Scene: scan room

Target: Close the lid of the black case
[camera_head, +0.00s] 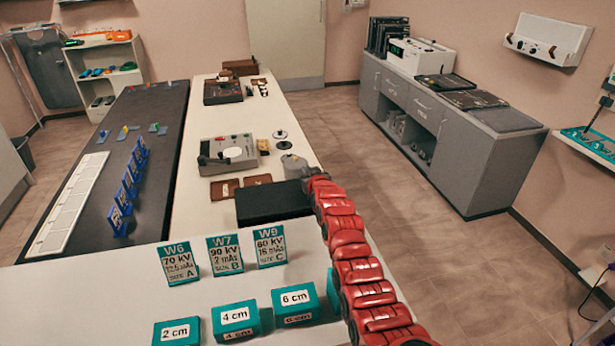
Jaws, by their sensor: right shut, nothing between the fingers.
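The black case (272,204) lies on the white table. Its top looks flat and level, and its inside does not show. I cannot tell whether a small gap remains under the lid. My right arm, red and segmented, reaches in from the lower right. My right gripper (308,184) is at the case's right end, small and partly hidden by the arm's last links. It is shut with nothing in it. I cannot tell if it touches the case. My left gripper is not in view.
Behind the case are brown tiles (224,189), a grey device (228,154) and a grey round pot (294,166). In front stand teal cards (225,255) and teal thickness blocks (236,320). The floor (420,230) to the right is clear up to the grey cabinet (440,130).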

